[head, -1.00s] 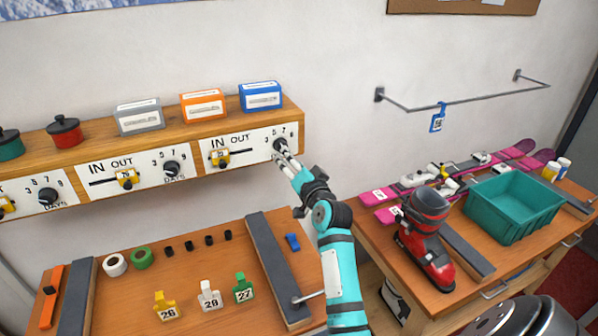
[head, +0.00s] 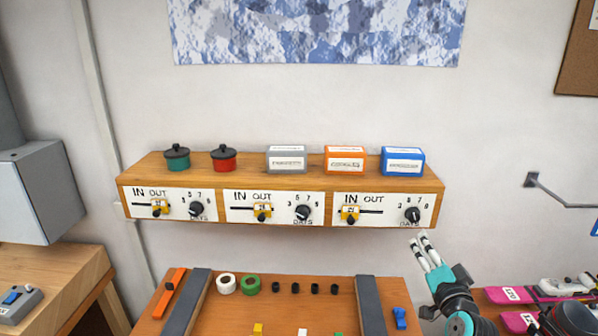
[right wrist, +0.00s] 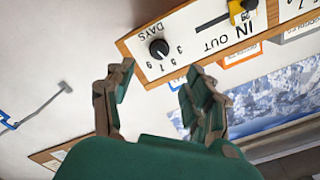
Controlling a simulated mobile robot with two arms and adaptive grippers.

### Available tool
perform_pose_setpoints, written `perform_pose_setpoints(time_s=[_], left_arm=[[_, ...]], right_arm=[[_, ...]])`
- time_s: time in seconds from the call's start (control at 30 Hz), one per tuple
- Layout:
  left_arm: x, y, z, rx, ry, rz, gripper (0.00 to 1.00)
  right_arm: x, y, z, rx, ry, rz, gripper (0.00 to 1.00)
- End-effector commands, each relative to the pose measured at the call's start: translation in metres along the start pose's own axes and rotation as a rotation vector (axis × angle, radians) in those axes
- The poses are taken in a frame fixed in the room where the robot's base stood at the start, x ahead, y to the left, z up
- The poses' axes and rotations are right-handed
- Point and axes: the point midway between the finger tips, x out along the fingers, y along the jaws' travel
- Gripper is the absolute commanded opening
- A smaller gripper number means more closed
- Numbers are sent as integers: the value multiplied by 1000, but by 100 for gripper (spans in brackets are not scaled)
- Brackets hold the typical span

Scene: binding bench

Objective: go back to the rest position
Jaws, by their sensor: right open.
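My right gripper (head: 422,240) is open and empty, just below and right of the right panel's DAYS dial (head: 412,215) in the head view. In the right wrist view the parted fingers of the gripper (right wrist: 160,78) have nothing between them, and the black dial (right wrist: 158,48) shows beyond them, apart from the tips. The right panel (head: 380,209) also has a yellow slider (head: 349,213) at the IN end of its slot. My left gripper is in neither view.
The wooden shelf box (head: 250,178) carries two lidded pots and grey, orange and blue boxes. Below is the workbench (head: 300,290) with tape rolls and dark rails. Pink skis (head: 510,294) lie at right, near my right arm. A wall rail (head: 565,195) sticks out at right.

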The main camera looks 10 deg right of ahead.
Motion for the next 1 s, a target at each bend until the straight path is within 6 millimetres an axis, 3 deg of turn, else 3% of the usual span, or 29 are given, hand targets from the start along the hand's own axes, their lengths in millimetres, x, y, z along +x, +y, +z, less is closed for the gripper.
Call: perform_pose_setpoints(time_s=[0.07,0.17,0.3,0.4,0.5,0.7,1.0], left_arm=[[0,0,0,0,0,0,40],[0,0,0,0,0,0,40],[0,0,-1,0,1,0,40],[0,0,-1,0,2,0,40],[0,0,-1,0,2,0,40],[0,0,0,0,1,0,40],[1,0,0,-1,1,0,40]], right_arm=[[-7,1,16,-47,-54,10,54],[-30,6,58,-172,-201,35,54],[-95,21,136,-413,-501,83,54],[-149,34,179,-563,-702,111,54],[-195,45,204,-667,-853,130,54],[-268,59,229,-805,-1074,152,54],[-356,74,242,-942,-1327,169,54]])
